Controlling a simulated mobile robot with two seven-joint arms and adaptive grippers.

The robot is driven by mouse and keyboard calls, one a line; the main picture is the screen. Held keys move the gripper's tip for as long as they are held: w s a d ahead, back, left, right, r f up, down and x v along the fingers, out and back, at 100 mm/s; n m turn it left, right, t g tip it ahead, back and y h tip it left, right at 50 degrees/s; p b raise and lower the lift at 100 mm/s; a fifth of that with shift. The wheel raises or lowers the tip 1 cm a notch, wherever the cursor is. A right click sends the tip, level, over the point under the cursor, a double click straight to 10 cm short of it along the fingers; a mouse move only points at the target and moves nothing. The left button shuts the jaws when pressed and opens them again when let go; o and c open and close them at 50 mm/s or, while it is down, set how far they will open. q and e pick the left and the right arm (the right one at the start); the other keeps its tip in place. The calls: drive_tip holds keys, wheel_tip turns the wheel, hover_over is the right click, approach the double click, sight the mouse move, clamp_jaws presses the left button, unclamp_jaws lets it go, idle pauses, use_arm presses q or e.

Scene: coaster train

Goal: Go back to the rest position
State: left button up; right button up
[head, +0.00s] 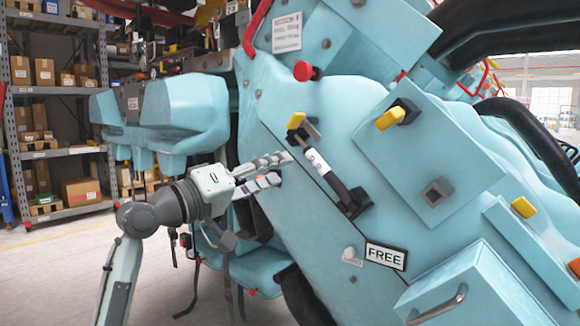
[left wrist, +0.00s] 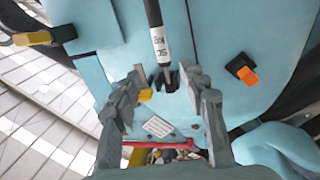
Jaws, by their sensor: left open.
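My left gripper (head: 284,168) is in front of the light-blue coaster train (head: 290,120), with its fingers apart and nothing between them. Its fingertips point at a lever (head: 318,161) with a white label and black end on the sloped blue panel. In the left wrist view the open fingers (left wrist: 164,80) show with the lever's white labelled part (left wrist: 160,44) just beyond and between the tips. Whether a finger touches the lever I cannot tell. My right gripper is in neither view.
A red knob (head: 303,71), yellow knobs (head: 391,118) and a FREE sign (head: 386,256) are on the train's side. Blue seat parts (head: 185,110) stand behind my left wrist. Shelves with boxes (head: 60,110) are at the far left. Bare floor (head: 50,265) lies at lower left.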

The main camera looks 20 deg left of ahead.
use_arm(q)
drive_tip(key=shift+s+a, duration=0.2)
drive_tip(key=shift+s, duration=0.15)
drive_tip(key=w+a+f+n+g+y, duration=0.1)
drive_tip(key=w+f+g+y, duration=0.1)
drive_tip(key=f, duration=1.1)
drive_tip(key=w+a+f+g+y, duration=0.1)
drive_tip(key=w+a+f+y, duration=0.15)
drive_tip(key=f, duration=0.95)
drive_tip(key=s+f+m+g+y, duration=0.1)
drive_tip(key=s+f+g, duration=0.1)
drive_tip(key=f, duration=0.8)
drive_tip(key=s+f+g+y, duration=0.1)
drive_tip(key=s+f+g, duration=0.1)
drive_tip(key=f, duration=0.7)
drive_tip(key=s+f+m+g+y, duration=0.1)
drive_tip(key=s+f+g, duration=0.1)
drive_tip(key=s+f, duration=0.7)
drive_tip(key=s+f+m+g+y, duration=0.15)
drive_tip(key=s+f, duration=0.35)
drive_tip(key=f, duration=0.7)
drive_tip(key=s+f+m+g, duration=0.1)
drive_tip(key=s+f+g, duration=0.1)
drive_tip(key=s+f, duration=0.4)
drive_tip(key=s+f+m+g+y, duration=0.1)
drive_tip(key=s+f+m+g, duration=0.1)
drive_tip(key=s+f, duration=0.5)
drive_tip(key=s, duration=0.6)
drive_tip(key=shift+g, duration=0.35)
drive_tip(key=shift+m, duration=0.25)
